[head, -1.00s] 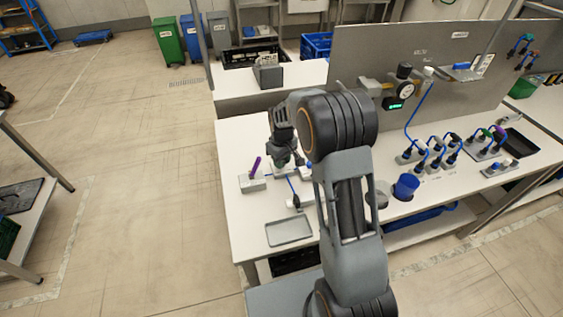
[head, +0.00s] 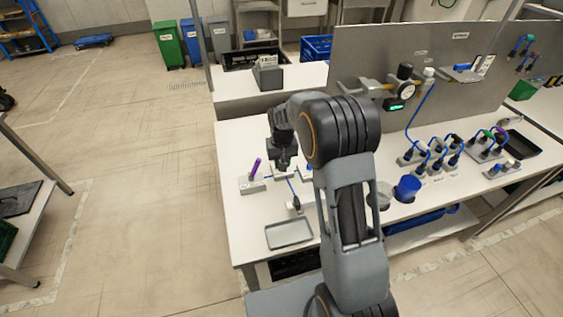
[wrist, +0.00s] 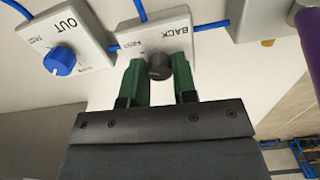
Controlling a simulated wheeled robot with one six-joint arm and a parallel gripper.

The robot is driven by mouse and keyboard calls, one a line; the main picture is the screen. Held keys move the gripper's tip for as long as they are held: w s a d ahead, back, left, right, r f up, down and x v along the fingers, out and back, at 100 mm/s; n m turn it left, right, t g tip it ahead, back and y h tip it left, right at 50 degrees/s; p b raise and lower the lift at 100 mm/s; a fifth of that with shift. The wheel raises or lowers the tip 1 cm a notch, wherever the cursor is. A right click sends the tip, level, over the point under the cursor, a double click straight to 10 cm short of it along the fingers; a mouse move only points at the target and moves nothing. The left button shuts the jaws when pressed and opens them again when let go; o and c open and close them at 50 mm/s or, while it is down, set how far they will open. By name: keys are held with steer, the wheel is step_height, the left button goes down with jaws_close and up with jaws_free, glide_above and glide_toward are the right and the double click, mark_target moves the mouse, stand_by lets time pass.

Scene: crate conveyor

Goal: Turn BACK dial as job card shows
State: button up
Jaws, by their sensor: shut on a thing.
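The BACK dial (wrist: 160,67) is a dark round knob on a white box (wrist: 152,35) labelled BACK in the wrist view. My gripper (wrist: 157,66) has its two green fingers on either side of the knob, shut on it. The knob's pointer mark cannot be made out. The OUT dial (wrist: 60,60), a blue knob with a white mark on its own white box, is to the left. In the head view my gripper (head: 284,165) is down at the bench, and its fingers and the BACK dial are mostly hidden. I cannot read a job card in either view.
A purple upright piece (head: 256,168) stands in a block (head: 251,186) close beside my gripper. Blue tubing runs between the boxes. A grey tray (head: 289,233) lies at the bench front. A blue cup (head: 407,187) and several plugged connectors are to the right.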

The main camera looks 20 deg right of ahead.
stand_by(0.3)
steer(key=o, duration=0.9)
step_height(320, 180, up, 14)
steer(key=shift+f, duration=0.1)
stand_by(0.8)
steer(key=shift+s+a+f+n+t, duration=0.15)
steer(key=shift+s+t, duration=0.5)
steer(key=shift+s, duration=3.15)
steer(key=shift+s+r+n+t, duration=0.1)
steer(key=shift+s+t, duration=0.5)
steer(key=shift+s, duration=3.2)
steer(key=shift+s+a+f+n+t, duration=0.15)
steer(key=shift+s+t, duration=0.5)
steer(key=shift+s, duration=3.15)
